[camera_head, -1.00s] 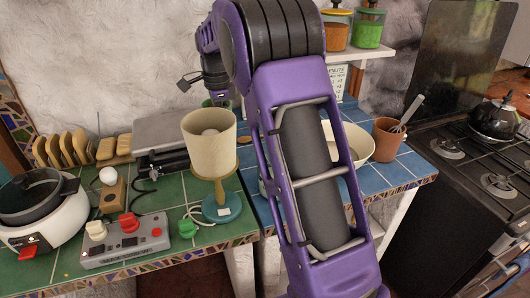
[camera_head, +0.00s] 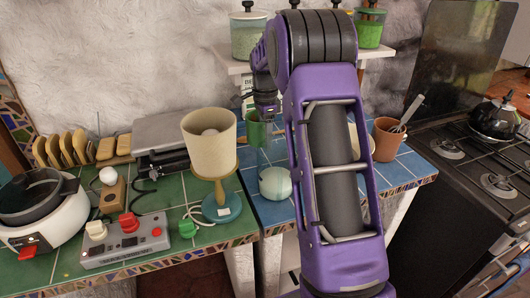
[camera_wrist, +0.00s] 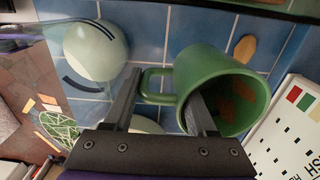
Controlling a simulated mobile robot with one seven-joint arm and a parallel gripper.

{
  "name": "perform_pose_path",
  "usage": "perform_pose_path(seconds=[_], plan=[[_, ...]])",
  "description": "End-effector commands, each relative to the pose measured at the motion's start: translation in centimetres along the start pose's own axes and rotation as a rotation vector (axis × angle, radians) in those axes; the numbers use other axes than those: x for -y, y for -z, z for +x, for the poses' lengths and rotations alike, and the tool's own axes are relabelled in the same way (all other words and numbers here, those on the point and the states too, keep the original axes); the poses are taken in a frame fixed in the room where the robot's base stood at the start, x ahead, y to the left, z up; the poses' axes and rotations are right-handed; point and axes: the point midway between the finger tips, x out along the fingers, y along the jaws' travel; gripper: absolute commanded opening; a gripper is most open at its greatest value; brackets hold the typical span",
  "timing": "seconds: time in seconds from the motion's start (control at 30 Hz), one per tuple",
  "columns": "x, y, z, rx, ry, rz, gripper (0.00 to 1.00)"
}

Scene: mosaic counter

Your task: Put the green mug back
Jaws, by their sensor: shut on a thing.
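The green mug (camera_head: 258,130) hangs from my gripper (camera_head: 265,110), above the blue tiled counter (camera_head: 405,170) and to the right of the lamp. In the wrist view the mug (camera_wrist: 225,75) lies tilted, its open mouth towards the camera and its handle pointing left. One finger of my gripper (camera_wrist: 162,115) reaches inside the mug's mouth and the other is outside, beyond the handle. The gripper is shut on the mug. The exact contact on the outer side is hard to see.
A pale mint round vessel (camera_head: 275,184) stands on the blue tiles below the mug. The lamp (camera_head: 210,145) is close on the left. A terracotta pot (camera_head: 386,140) is on the right. Glass jars (camera_head: 369,28) stand on a white shelf (camera_head: 232,60) behind. My arm hides much of the counter.

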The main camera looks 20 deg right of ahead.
Motion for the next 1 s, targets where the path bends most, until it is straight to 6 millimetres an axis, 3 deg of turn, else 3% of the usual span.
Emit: perform_pose_path(seconds=[0.33, 0.77, 0.8, 0.97, 1.0], plan=[[0.0, -0.1, 5.6, 0.001, 0.0, 0.001, 0.0], [0.0, 0.0, 6.1, 0.0, 0.0, 0.001, 0.0], [0.0, 0.0, 6.2, 0.001, -0.001, 0.001, 0.59], [0.0, 0.0, 6.1, 0.001, -0.001, 0.001, 0.87], [0.0, 0.0, 6.1, 0.001, -0.001, 0.001, 0.87]])
